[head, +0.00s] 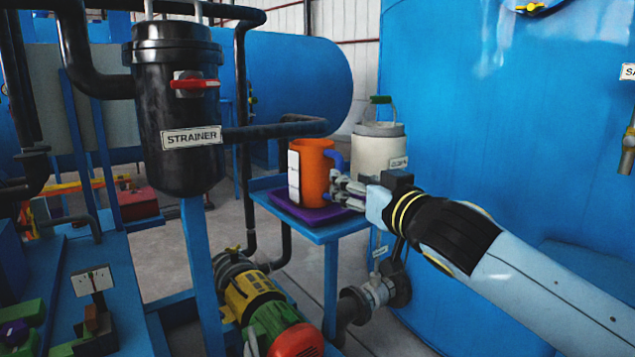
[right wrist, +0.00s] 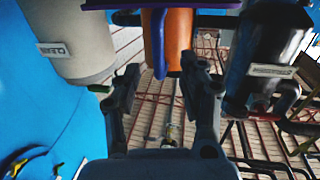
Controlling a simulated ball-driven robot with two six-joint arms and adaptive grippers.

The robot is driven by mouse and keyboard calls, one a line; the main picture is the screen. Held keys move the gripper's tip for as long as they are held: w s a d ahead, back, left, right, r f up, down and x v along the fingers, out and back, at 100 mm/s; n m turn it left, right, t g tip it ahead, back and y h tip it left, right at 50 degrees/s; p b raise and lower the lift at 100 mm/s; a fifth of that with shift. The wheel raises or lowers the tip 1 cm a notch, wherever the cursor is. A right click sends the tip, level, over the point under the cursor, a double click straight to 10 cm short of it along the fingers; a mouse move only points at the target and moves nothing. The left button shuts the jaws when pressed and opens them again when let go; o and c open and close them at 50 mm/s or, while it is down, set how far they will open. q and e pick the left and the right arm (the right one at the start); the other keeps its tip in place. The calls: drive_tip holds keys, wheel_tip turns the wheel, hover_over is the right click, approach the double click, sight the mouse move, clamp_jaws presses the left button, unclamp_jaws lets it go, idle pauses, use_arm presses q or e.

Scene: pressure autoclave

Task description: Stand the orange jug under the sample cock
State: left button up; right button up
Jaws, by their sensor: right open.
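The orange jug (head: 317,172) stands upright on a purple mat (head: 298,209) on a small blue stand. Its blue handle (head: 338,160) points right, toward my right gripper (head: 347,188). In the right wrist view the jug (right wrist: 180,42) and its blue handle (right wrist: 158,45) appear just past the spread fingers of my right gripper (right wrist: 158,72), roughly in line with the gap. The gripper is open and empty; I cannot tell whether it touches the handle. The sample cock (head: 628,150) is on the blue tank at the right edge, its label cut off. My left gripper is out of view.
A pale grey container (head: 378,150) with a green-handled top stands right behind the jug, close to my right gripper. The black strainer (head: 176,110) hangs left of the stand (head: 329,232), with a black pipe running toward the jug. The blue tank (head: 500,130) fills the right side.

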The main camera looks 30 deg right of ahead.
sight(319, 175)
drive_tip(key=w, duration=0.5)
drive_tip(key=shift+w+d+f+b, duration=0.2)
drive_tip(key=shift+w+d+b, duration=0.05)
drive_tip(key=shift+d+b, duration=0.15)
clamp_jaws()
